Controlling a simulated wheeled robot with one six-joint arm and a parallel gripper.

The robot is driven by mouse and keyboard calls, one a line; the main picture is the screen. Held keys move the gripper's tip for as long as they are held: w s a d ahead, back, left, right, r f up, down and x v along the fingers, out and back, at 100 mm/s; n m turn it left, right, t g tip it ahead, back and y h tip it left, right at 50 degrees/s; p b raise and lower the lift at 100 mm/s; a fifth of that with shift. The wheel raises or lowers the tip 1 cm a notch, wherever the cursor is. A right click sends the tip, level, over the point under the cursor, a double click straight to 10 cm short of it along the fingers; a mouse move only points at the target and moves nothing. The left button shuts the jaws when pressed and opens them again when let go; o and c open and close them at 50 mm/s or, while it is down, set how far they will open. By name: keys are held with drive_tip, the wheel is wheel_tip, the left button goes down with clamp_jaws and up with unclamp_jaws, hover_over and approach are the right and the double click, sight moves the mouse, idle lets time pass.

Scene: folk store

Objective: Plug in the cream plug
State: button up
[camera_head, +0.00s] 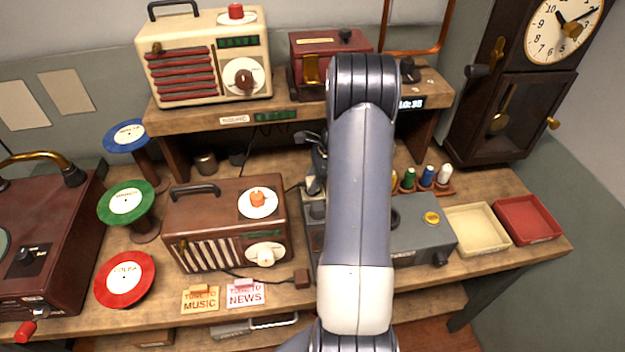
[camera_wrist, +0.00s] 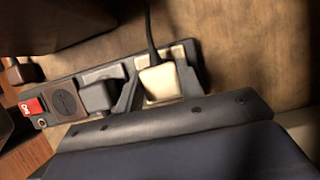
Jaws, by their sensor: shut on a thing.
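The cream plug (camera_wrist: 160,82), with a dark cable rising from it, is at the cream-coloured socket (camera_wrist: 178,54) of a dark power strip (camera_wrist: 62,87) in the wrist view. My gripper (camera_wrist: 160,86) is shut on the plug, with a finger on each side. I cannot tell whether its pins are in the socket. In the head view my arm hides most of the strip; my gripper (camera_head: 314,165) and a bit of the cream plug (camera_head: 313,185) show left of the arm.
The strip also bears a dark grey plug (camera_wrist: 97,96), a brown round socket (camera_wrist: 63,101) and a red switch (camera_wrist: 32,106). A brown plug (camera_wrist: 26,72) lies nearby.

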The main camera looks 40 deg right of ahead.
drive_tip(key=shift+f, duration=0.45)
drive_tip(key=o, duration=1)
drive_tip(key=shift+b+v, duration=1.05)
drive_tip(key=shift+v, duration=2.7)
drive_tip(key=p+x, duration=0.1)
drive_tip(key=x, duration=0.6)
drive_tip(key=shift+a+f+p, duration=0.1)
drive_tip(key=shift+f+p, duration=0.1)
drive_tip(key=shift+p, duration=0.15)
drive_tip(key=shift+w+r, duration=0.1)
drive_tip(key=shift+r, duration=0.1)
drive_tip(key=shift+f, duration=0.15)
